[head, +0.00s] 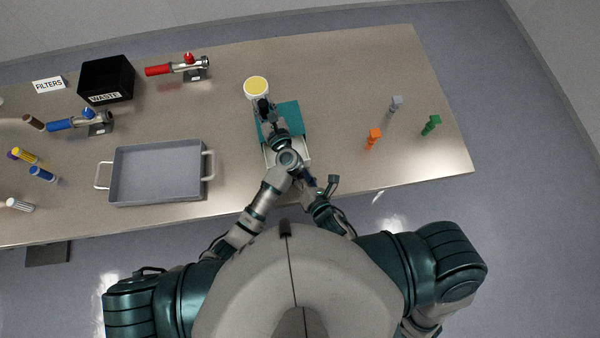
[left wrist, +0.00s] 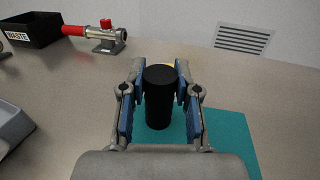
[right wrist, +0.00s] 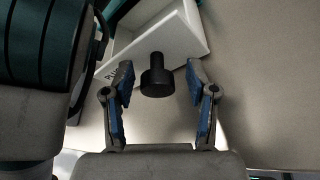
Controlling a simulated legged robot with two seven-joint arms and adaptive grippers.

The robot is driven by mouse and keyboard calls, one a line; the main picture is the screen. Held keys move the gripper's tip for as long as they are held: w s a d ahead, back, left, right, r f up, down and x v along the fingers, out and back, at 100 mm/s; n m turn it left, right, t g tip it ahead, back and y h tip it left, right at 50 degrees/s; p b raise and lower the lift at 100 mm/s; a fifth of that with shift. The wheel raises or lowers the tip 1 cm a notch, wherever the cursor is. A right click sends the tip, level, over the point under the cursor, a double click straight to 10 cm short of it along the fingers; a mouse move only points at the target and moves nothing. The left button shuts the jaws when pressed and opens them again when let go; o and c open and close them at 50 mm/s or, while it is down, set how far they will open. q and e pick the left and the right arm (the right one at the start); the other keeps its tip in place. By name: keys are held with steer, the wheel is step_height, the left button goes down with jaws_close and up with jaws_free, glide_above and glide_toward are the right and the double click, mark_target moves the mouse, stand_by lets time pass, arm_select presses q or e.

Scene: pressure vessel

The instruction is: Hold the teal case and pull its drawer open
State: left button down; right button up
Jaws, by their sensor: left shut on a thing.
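The teal case (head: 291,112) lies near the middle of the table, and its top also shows in the left wrist view (left wrist: 228,140). My left gripper (left wrist: 160,72) is shut on the black post (left wrist: 159,100) that stands up from the case. The white drawer (head: 301,153) sticks out of the case's near side, partly open; its front and part of its inside show in the right wrist view (right wrist: 170,40). My right gripper (right wrist: 160,82) is open, its fingers apart on either side of the black drawer knob (right wrist: 157,76). My arms hide part of the drawer in the head view.
A white jar with a yellow top (head: 256,86) stands just behind the case. A grey tray (head: 111,180) lies to the left. Orange (head: 374,138), grey (head: 395,104) and green (head: 431,125) pieces stand to the right. The black waste bin (head: 107,80) is at the back left.

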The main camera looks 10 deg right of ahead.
steer(key=shift+r, duration=0.1)
steer(key=v, duration=1.2)
steer(key=shift+d, duration=0.1)
arm_select(q)
steer(key=c, duration=0.8)
jaws_free()
steer(key=shift+o, duration=0.2)
steer(key=v, duration=0.7)
steer(key=shift+s+d, duration=0.15)
steer(key=shift+s, duration=0.15)
steer(key=shift+f, duration=0.1)
